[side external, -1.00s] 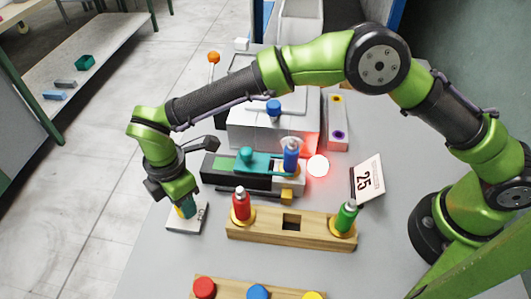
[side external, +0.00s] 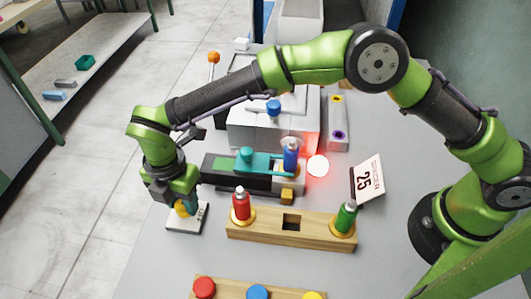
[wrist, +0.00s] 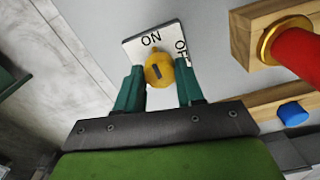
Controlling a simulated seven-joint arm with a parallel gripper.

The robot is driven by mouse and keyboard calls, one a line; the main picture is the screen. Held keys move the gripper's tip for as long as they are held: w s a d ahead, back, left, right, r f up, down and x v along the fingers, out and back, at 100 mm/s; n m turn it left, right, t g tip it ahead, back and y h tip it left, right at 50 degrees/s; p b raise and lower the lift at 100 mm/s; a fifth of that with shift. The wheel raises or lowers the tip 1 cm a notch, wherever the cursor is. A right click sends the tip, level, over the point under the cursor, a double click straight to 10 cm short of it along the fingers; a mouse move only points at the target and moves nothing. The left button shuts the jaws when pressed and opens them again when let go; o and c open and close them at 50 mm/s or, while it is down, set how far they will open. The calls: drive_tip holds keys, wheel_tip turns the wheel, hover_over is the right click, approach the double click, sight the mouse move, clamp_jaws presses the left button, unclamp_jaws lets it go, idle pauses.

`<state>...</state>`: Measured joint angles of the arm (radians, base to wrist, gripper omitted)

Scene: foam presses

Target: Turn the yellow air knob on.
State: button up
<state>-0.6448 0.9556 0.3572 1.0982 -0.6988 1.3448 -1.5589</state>
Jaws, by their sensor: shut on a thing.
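The yellow air knob (wrist: 159,70) stands on a white plate marked ON and OFF (wrist: 138,45). A dark mark on the knob runs roughly up and down in the wrist view, below the word ON. My gripper (wrist: 160,82) is shut on the knob, with one green finger on each side. In the side external view my gripper (side external: 184,208) points down over the white plate (side external: 178,226). The yellow of the knob shows between the fingers there.
A wooden rack (side external: 265,229) holding red (side external: 241,207) and green (side external: 345,217) bottles stands right of the plate. A press with a teal slide (side external: 262,161) is behind. A glowing light (side external: 318,167) is beside the press.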

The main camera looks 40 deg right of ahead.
sight(182, 204)
drive_tip(key=shift+r, duration=0.1)
drive_tip(key=o, duration=1)
drive_tip(key=shift+o, duration=0.2)
wheel_tip(182, 204, up, 17)
